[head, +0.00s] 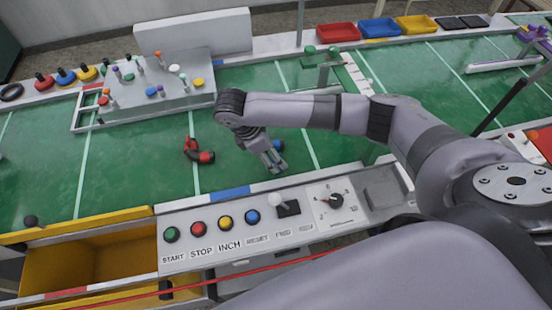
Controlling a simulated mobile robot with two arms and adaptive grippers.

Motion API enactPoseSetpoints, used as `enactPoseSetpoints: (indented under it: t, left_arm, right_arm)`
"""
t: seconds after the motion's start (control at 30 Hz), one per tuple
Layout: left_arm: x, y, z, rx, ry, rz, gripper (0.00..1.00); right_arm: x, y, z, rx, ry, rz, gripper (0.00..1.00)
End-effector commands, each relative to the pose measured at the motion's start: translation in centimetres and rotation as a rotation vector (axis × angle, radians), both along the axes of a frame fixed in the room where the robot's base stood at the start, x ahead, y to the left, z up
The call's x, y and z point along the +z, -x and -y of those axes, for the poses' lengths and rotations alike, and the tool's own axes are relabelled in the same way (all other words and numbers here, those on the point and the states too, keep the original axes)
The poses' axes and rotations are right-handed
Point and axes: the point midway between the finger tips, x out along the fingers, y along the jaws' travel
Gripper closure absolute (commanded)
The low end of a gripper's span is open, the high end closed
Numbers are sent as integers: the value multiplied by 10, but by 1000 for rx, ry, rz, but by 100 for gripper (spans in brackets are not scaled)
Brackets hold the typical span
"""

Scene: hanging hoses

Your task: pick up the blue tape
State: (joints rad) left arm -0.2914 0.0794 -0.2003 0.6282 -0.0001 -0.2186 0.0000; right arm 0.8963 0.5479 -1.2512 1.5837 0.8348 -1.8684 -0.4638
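A small blue object (278,145) shows just beyond my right gripper on the green surface. It is partly hidden by the gripper and wrist, and I cannot tell whether it is the blue tape. My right gripper (276,166) points down over the green mat (130,165), close to this object on its near side. The gap between its fingers is too small to make out. My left gripper is not in view.
A red and black curved fitting (198,152) lies left of the gripper. A button panel (250,238) with a white-knobbed lever (276,199) runs along the near edge. A yellow drawer (100,262) is at lower left. A grey pegged block (165,88) stands behind.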

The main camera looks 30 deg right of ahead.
Motion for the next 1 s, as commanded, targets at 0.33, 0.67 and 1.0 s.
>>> enactPoseSetpoints:
  t: [0.33, 0.67, 1.0]
  left_arm:
    - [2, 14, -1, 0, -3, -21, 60]
    - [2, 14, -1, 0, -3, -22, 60]
    - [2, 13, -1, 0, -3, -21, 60]
  right_arm:
    - [-24, 2, 11, 0, 1, 1, 38]
    - [-24, 2, 11, 0, 1, 1, 53]
    - [-24, 2, 10, 0, 0, 1, 73]
